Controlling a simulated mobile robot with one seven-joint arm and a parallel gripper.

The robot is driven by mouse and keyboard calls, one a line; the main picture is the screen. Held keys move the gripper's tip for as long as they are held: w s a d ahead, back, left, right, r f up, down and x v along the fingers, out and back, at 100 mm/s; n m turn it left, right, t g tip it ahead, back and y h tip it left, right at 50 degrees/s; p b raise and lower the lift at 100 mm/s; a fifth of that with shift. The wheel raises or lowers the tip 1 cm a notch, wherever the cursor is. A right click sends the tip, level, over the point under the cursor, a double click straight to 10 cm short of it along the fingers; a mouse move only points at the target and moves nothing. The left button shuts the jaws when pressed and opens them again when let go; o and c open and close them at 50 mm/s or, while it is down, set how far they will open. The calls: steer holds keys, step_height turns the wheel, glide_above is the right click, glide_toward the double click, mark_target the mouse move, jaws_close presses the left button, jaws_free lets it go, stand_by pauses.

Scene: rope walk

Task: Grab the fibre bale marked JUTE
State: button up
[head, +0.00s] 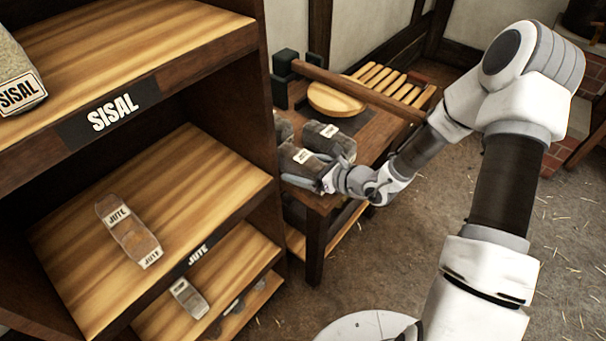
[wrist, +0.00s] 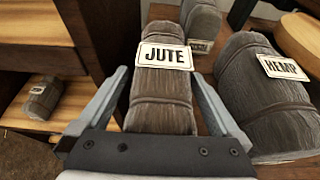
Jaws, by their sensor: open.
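A dark grey-brown bale (wrist: 163,100) with a white JUTE label lies in the middle of the wrist view. It also shows on the low table in the head view (head: 297,164). My gripper (wrist: 159,82) is open, with one finger on each side of this bale. I cannot tell whether the fingers touch it. In the head view my gripper (head: 326,179) is at the bale's near right end and partly hides it. Another bale (head: 128,230) labelled JUTE, paler brown, lies on the middle shelf at the left.
A HEMP bale (wrist: 262,100) lies close to the right finger. Another bale (wrist: 200,20) lies behind, its label unreadable. The wooden table (head: 317,205) also bears a round board (head: 335,98) and slats. The shelf unit (head: 262,150) stands close on the left, with a SISAL bale (head: 12,70) on top.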

steer(key=shift+c, duration=0.3)
steer(key=c, duration=1.5)
steer(key=shift+o, duration=0.2)
steer(key=shift+r, duration=0.1)
